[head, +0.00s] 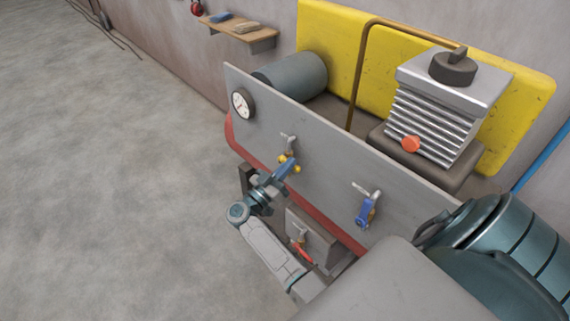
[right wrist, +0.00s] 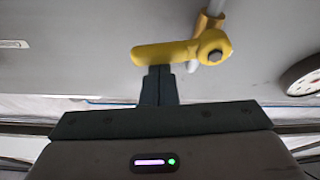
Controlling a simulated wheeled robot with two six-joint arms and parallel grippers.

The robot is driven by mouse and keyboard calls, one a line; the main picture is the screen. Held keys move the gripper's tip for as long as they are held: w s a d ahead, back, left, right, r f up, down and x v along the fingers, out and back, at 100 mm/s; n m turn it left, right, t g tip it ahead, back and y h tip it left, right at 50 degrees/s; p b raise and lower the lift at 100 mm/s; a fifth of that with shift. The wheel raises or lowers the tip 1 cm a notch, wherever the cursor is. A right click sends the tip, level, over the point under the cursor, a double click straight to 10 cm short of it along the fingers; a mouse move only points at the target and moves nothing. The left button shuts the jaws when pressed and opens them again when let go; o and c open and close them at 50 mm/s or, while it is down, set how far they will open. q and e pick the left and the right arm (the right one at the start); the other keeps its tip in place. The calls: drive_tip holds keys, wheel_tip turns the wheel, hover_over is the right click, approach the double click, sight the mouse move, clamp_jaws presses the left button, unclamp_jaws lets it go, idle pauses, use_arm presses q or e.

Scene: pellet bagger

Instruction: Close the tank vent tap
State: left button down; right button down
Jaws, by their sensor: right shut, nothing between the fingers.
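A tap with a yellow lever (head: 297,169) sits on the grey panel, below a small pale pipe fitting. In the right wrist view the yellow lever (right wrist: 165,53) lies nearly level, its bolted pivot at its right end. My right gripper (head: 288,168) is shut and empty, with its fingertips at the lever. In the right wrist view the gripper (right wrist: 159,72) meets the lever's edge near its free end; I cannot tell whether they touch. The fingers partly cover the lever in the head view. My left gripper is not in view.
A blue-handled tap (head: 366,210) is to the right on the panel, and a red-handled tap (head: 302,250) is lower down. A round gauge (head: 242,103) is at the panel's left end. A ribbed metal block (head: 433,118) stands behind. The floor (head: 90,190) at left is clear.

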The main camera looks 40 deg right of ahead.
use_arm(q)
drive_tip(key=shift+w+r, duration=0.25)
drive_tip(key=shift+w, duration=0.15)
use_arm(e)
drive_tip(key=shift+s+f+m+g, duration=0.2)
drive_tip(key=shift+f+m+g, duration=0.25)
drive_tip(key=shift+m, duration=0.25)
drive_tip(key=shift+f, duration=0.1)
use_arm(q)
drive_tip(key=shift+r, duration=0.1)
